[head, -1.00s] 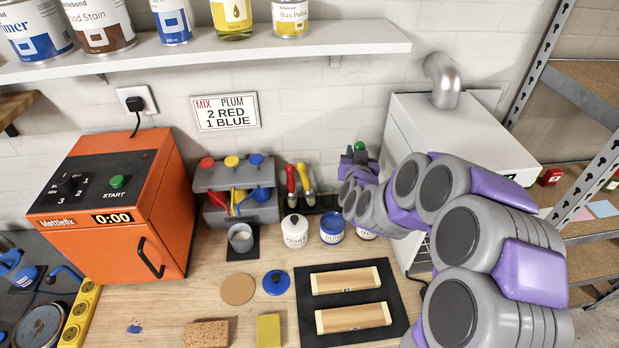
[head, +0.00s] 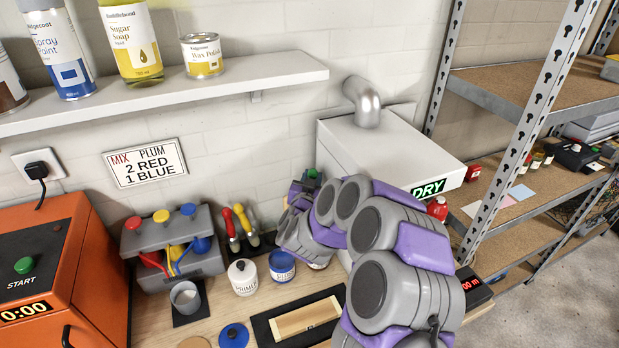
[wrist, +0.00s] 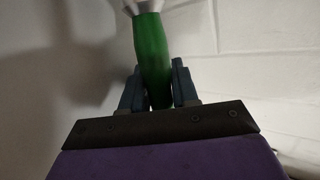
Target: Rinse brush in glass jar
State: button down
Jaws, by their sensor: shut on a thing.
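My gripper (wrist: 158,88) is shut on the green handle of a brush (wrist: 151,55) in the wrist view. A pale part of the brush shows at the top edge, and its far end is cut off. In the head view, a bit of green (head: 312,174) shows at the end of my arm, near the wall and left of the white dryer box. A grey cup (head: 186,298) stands on a dark pad on the bench. I cannot make out a clear glass jar; my arm hides part of the bench.
The wall shelf (head: 170,92) overhangs the bench. The white dryer box (head: 385,145) and a metal rack (head: 490,140) stand right.

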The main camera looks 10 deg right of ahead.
jog(key=f, duration=0.1)
jog(key=f+b, duration=0.1)
jog(key=shift+d+f, duration=0.2)
jog(key=shift+f, duration=0.1)
jog(key=shift+a+f+b, duration=0.2)
jog(key=shift+f+b, duration=0.6)
jog(key=shift+f, duration=1)
jog(key=shift+f+b, duration=0.45)
jog(key=shift+f, duration=0.95)
jog(key=shift+r+p, duration=3.25)
jog(key=shift+r, duration=1.85)
jog(key=shift+r+p, duration=1.4)
jog(key=shift+r, duration=0.65)
